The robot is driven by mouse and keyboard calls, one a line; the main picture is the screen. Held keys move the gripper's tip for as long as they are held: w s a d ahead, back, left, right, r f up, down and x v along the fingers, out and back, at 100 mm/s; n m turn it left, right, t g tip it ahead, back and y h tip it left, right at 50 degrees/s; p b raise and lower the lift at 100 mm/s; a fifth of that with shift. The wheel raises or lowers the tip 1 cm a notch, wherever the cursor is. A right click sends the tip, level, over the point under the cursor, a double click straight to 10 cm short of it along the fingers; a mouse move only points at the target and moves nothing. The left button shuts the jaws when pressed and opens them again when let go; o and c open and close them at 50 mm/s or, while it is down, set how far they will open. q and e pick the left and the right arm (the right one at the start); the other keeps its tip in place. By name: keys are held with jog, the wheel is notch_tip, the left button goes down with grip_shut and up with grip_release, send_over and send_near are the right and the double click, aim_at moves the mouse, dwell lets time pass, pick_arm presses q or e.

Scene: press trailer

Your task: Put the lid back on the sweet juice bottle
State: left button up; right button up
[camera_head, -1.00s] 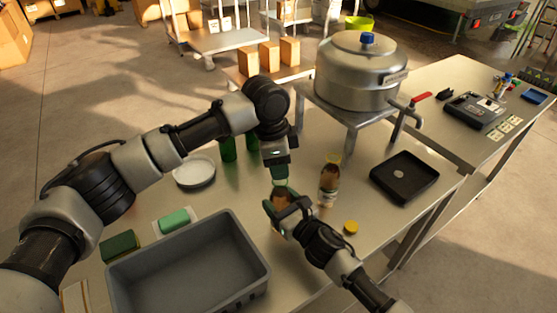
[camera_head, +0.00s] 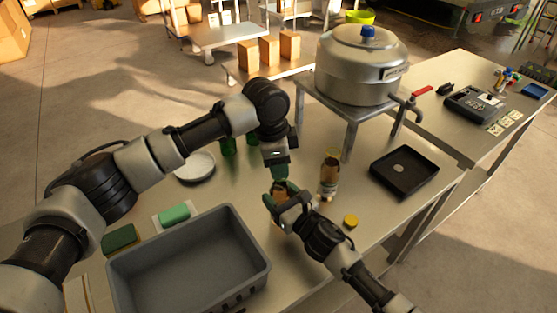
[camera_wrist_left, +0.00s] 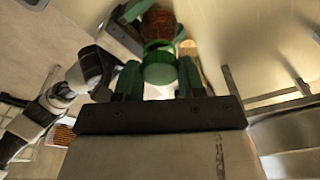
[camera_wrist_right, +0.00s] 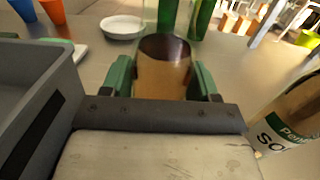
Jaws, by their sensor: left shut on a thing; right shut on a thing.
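My left gripper (camera_head: 280,172) is shut on a green lid (camera_wrist_left: 159,68), which shows between its fingers in the left wrist view. My right gripper (camera_head: 283,195) is shut around a bottle with brown contents (camera_wrist_right: 163,68), just below the left gripper. The lid is over or close to the top of this bottle; I cannot tell whether they touch. The bottle's label is hidden. A second brown bottle (camera_head: 329,180) stands upright to the right; its label shows partly in the right wrist view (camera_wrist_right: 290,118). A yellow lid (camera_head: 350,221) lies on the table near it.
A grey crate (camera_head: 262,268) stands at the front left, beside a green sponge (camera_head: 174,214). A white dish (camera_head: 195,167) and green bottles (camera_head: 228,146) are behind. A black tray (camera_head: 426,182) and a large pot (camera_head: 360,75) on a stand are at the right.

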pick_arm(q)
jog(key=shift+f, duration=0.35)
pick_arm(e)
grip_shut()
pick_arm(q)
jog(key=m+g, duration=0.1)
jog(key=m, duration=0.5)
jog(key=shift+m, duration=0.4)
jog(key=m, duration=0.3)
jog(key=shift+w+d+m+g, duration=0.1)
jog(key=shift+m+g, duration=0.2)
jog(key=shift+m, duration=0.1)
jog(key=m+y, duration=0.1)
jog(key=m, duration=0.2)
jog(key=shift+m, duration=0.3)
jog(key=m, duration=0.4)
jog(key=m+y, duration=0.1)
jog(key=m, duration=0.3)
jog(key=shift+d, duration=0.1)
jog(key=m, duration=0.5)
jog(key=shift+w+m+y, duration=0.1)
jog(key=shift+m+y, duration=0.2)
jog(key=shift+y, duration=0.1)
jog(key=shift+m, duration=0.7)
